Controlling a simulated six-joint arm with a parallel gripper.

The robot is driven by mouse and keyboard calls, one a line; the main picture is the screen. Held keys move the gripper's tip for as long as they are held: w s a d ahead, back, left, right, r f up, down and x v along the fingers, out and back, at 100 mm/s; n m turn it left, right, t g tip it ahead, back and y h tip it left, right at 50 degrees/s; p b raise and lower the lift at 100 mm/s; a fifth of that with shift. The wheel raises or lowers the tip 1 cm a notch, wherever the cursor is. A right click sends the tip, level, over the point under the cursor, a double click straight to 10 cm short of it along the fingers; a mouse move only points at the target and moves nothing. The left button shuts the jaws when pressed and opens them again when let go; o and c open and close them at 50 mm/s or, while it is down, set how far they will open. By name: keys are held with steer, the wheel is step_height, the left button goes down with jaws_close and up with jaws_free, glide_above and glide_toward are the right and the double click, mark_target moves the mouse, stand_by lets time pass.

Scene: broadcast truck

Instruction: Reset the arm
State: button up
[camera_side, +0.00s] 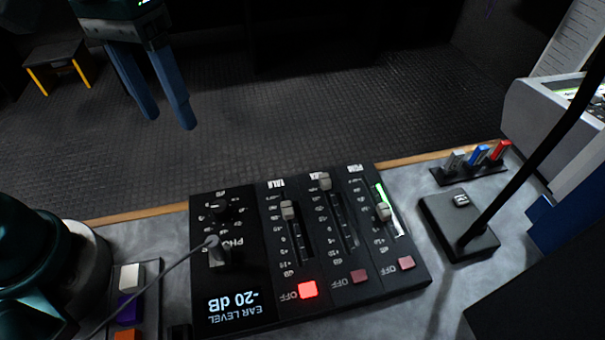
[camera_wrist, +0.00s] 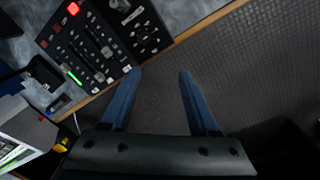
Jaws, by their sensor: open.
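My gripper (camera_side: 168,122) is open and empty, with two blue fingers pointing down. In the side view it hangs at the upper left, beyond the table's far edge and above the dark floor. In the wrist view its fingers (camera_wrist: 157,72) are spread apart with only floor and the table edge between them. Nothing touches the fingers.
A black mixer panel (camera_side: 310,250) with sliders, a plugged cable and a lit red button sits on the grey table (camera_side: 420,290). A black stand base (camera_side: 458,225), coloured switches (camera_side: 478,155) and a button box (camera_side: 130,300) flank it. A stool (camera_side: 55,62) stands on the floor.

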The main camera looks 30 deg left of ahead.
steer(key=s+a+f+m+t+y, duration=0.1)
steer(key=s+a+t, duration=0.4)
steer(key=shift+s+f+t, duration=0.15)
steer(key=shift+f+t, duration=0.15)
steer(key=shift+f, duration=0.05)
steer(key=shift+a, duration=0.1)
stand_by(1.5)
